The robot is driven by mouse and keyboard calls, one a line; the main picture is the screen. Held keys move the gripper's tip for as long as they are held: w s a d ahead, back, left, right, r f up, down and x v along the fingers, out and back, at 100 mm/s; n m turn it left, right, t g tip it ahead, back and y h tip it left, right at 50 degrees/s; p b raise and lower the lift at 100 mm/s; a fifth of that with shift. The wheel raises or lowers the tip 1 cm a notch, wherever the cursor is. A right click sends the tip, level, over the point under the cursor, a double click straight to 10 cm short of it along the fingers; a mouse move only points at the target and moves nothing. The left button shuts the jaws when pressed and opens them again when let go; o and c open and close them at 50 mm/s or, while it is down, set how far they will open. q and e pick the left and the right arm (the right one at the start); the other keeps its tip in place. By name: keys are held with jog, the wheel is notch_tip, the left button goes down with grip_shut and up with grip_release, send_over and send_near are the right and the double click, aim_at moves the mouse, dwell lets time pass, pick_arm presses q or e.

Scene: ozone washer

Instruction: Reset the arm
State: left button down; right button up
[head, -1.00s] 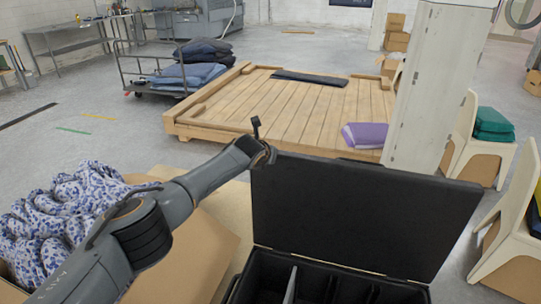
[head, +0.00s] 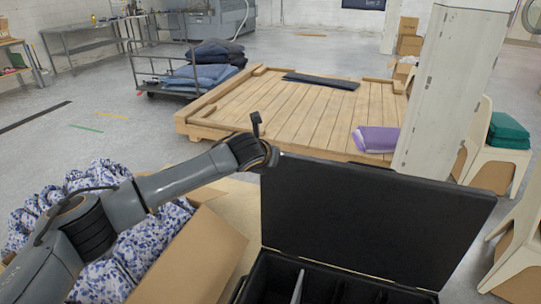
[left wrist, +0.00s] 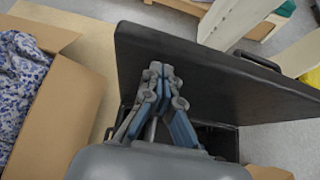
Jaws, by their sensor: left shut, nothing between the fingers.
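My left arm comes in from the left in the head view and reaches over a cardboard box toward an open black case. In the left wrist view my left gripper (left wrist: 160,72) is shut with nothing between its fingers. It shows in front of the raised black lid (left wrist: 225,75) of the case; I cannot tell whether it touches it. In the head view the lid (head: 365,215) stands up behind the divided case body (head: 262,280), and the left gripper's fingers are not clearly visible. My right gripper is in neither view.
The cardboard box (head: 205,255) at the left holds blue-and-white floral cloth (head: 150,230). Behind stands a low wooden platform (head: 300,110) with a folded purple cloth (head: 375,139). A white pillar (head: 440,90) and pale chairs (head: 520,240) stand at the right. A cart (head: 150,80) stands back left.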

pick_arm(q)
jog(key=s+d+f+n+g+h, duration=0.1)
jog(key=s+d+f+n+g, duration=0.1)
jog(key=s+f+n, duration=0.7)
jog(key=s+d+f+n+g+h, duration=0.1)
jog(key=s+d+f+n, duration=0.3)
jog(key=s, duration=0.9)
jog(key=s+a+f+n+g+y, duration=0.25)
jog(key=s+a+f+n, duration=0.25)
jog(key=s+a+n, duration=0.8)
jog(key=s+a+f+n+g+y, duration=0.25)
jog(key=s+a+f+n, duration=0.25)
jog(key=s+a+n, duration=0.8)
jog(key=s+f+m, duration=0.2)
jog(key=s+f, duration=0.1)
jog(key=f, duration=2.5)
jog(key=s+a+f+g, duration=0.1)
jog(key=s+a+f, duration=0.1)
jog(key=s+f, duration=1.2)
jog(key=shift+s+a+f+g, duration=0.15)
jog(key=shift+s+f+g, duration=0.2)
jog(key=shift+s, duration=0.8)
